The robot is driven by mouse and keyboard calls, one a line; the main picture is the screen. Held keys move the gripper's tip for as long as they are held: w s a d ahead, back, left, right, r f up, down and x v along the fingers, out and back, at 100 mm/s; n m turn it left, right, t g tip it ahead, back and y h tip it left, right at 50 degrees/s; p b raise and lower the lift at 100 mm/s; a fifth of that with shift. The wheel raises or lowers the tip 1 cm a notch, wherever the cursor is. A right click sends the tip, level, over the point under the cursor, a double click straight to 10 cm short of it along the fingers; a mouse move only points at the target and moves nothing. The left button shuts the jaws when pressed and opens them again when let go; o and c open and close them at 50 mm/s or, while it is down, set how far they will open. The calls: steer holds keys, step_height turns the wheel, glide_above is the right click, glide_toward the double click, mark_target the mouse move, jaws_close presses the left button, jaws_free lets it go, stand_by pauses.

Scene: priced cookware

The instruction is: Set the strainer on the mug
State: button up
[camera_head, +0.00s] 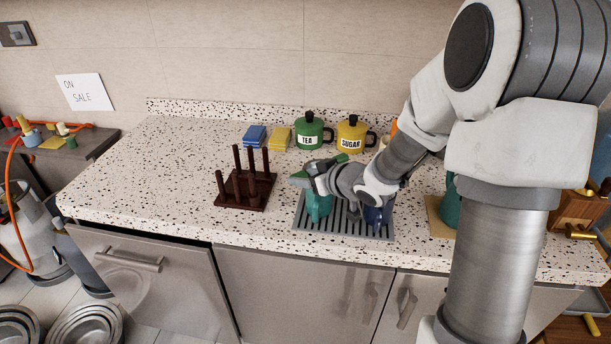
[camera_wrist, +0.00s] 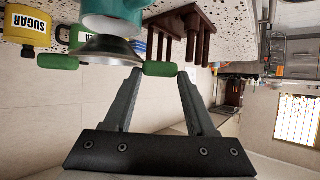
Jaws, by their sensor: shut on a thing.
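The strainer, a metal bowl (camera_wrist: 105,47) with green handles (camera_wrist: 57,62), shows in the wrist view. My gripper (camera_wrist: 160,73) is shut on one green handle. In the head view my gripper (camera_head: 314,179) is above the grey rack and hides most of the strainer; a green handle (camera_head: 341,158) shows behind it. A teal mug (camera_head: 319,206) stands on the rack below my gripper, and also shows in the wrist view (camera_wrist: 115,18), which is inverted. The strainer is over the mug, close to its rim; I cannot tell whether they touch.
A dark blue mug (camera_head: 378,217) stands on the ribbed rack (camera_head: 345,230) at right. A brown peg stand (camera_head: 243,200) is left of the rack. Behind are the green TEA canister (camera_head: 309,128) and yellow SUGAR canister (camera_head: 351,132). The counter's left part (camera_head: 150,180) is clear.

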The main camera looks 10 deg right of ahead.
steer(key=shift+f, duration=0.15)
steer(key=shift+f+b, duration=0.75)
steer(key=shift+f, duration=0.1)
steer(key=shift+f, duration=0.25)
stand_by(1.2)
steer(key=shift+f, duration=0.2)
steer(key=shift+s, duration=0.1)
steer(key=o, duration=1.4)
steer(key=shift+o, duration=0.8)
steer(key=p+v, duration=0.3)
steer(key=v, duration=1.4)
steer(key=shift+p, duration=0.4)
